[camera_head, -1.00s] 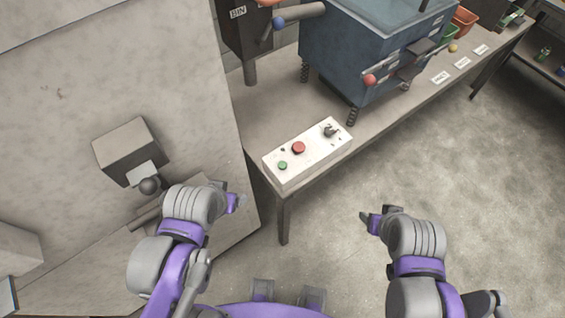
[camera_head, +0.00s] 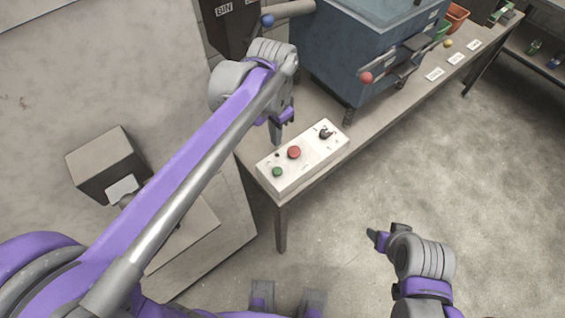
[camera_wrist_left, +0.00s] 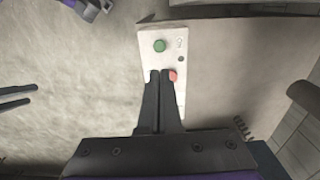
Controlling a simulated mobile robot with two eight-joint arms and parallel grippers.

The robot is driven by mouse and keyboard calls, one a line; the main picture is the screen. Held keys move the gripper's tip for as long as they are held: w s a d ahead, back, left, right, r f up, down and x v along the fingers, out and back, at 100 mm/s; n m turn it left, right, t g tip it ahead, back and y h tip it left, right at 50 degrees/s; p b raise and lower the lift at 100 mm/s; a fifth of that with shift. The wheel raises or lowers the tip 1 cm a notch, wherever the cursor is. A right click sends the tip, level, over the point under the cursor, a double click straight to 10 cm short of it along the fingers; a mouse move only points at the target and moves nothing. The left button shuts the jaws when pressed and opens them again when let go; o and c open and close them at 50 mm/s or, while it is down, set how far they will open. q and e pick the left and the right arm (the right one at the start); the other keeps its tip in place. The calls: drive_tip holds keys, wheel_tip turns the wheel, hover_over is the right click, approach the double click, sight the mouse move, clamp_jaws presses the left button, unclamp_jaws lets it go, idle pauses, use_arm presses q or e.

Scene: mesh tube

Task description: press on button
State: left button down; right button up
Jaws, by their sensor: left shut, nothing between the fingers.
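A white control box (camera_head: 313,155) lies on the table near its left end. It carries a green button (camera_head: 277,172), a red button (camera_head: 294,152) and a black switch (camera_head: 325,133). My left gripper (camera_head: 276,138) is above the box's back edge, fingers pointing down, shut and empty. In the left wrist view its fingertips (camera_wrist_left: 160,72) partly cover the red button (camera_wrist_left: 173,75), with the green button (camera_wrist_left: 159,45) clear beyond them. I cannot tell whether they touch the box. My right gripper (camera_head: 372,237) is over the floor, apart from the table; its jaw state is unclear.
A blue machine (camera_head: 366,50) with a red-knobbed lever stands on the table (camera_head: 400,103) behind the box. A dark bin (camera_head: 228,28) is at the back left. A large grey cabinet (camera_head: 100,70) stands at left. Floor to the right is clear.

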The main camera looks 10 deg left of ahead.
sight(278, 170)
use_arm(q)
drive_tip(key=shift+w+d, duration=0.2)
wheel_tip(278, 170, down, 14)
drive_tip(key=shift+f+b, duration=0.1)
drive_tip(key=shift+b, duration=0.5)
idle(0.3)
